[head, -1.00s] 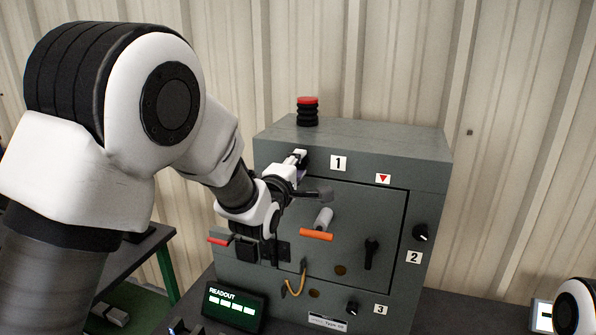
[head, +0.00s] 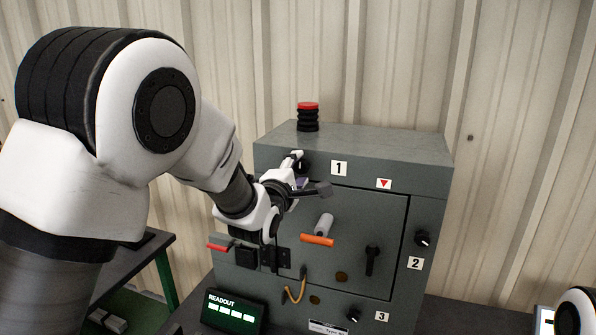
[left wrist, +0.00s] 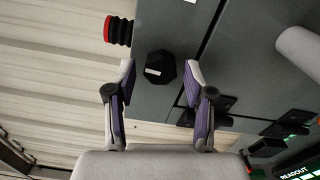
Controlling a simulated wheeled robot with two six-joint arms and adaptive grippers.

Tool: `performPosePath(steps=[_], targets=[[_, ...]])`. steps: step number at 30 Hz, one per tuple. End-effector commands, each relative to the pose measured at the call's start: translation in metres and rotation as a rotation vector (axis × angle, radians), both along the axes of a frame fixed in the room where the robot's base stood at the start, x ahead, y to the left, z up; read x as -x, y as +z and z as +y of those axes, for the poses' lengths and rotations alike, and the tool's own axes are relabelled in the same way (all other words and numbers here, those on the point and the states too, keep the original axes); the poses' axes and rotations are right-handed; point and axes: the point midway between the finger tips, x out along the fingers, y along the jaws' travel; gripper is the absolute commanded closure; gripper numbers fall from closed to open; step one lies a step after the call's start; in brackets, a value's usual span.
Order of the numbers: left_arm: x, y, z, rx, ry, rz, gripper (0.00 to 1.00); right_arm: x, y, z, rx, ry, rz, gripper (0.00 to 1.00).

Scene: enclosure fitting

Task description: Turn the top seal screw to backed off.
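The top seal screw is a black knob with a white mark, next to the label 1 on the cabinet's upper front; it shows in the left wrist view (left wrist: 160,66) and partly in the head view (head: 304,164), behind my fingers. My left gripper (head: 298,172) is at this knob. In the left wrist view its two fingers (left wrist: 160,80) stand apart on either side of the knob, with a gap showing on both sides. My right gripper is out of view.
The grey cabinet (head: 400,155) has a red-topped black stack light (head: 308,117) above and a door with an orange-tipped grey handle (head: 318,240). Black knobs sit by label 2 (head: 422,238) and label 3 (head: 353,315). A readout box (head: 234,312) stands in front.

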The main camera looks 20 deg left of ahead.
Motion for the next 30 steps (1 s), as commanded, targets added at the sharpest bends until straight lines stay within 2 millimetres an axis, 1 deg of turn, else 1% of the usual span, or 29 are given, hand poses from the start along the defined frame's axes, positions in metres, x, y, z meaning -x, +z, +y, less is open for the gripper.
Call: performPosePath(steps=[8, 11, 14, 21, 24, 27, 30], targets=[[0.001, 0.000, 0.000, -0.001, -0.001, 0.001, 0.41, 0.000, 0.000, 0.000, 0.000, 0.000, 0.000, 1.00], [0.008, 0.000, 0.000, -0.002, 0.000, 0.002, 0.41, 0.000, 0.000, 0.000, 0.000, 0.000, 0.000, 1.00], [0.025, 0.000, 0.001, -0.002, 0.000, 0.002, 0.41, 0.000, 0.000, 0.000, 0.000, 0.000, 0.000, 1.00], [0.087, -0.001, 0.004, -0.002, 0.001, 0.002, 0.41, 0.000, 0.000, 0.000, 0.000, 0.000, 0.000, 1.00], [0.106, 0.000, 0.004, -0.001, 0.000, 0.001, 0.41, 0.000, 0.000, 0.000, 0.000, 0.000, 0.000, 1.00], [0.117, -0.001, 0.005, 0.000, 0.001, 0.001, 0.41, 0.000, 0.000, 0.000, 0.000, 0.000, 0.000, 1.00], [0.121, -0.001, 0.005, 0.000, 0.000, 0.000, 0.41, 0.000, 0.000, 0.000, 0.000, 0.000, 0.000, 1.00]])
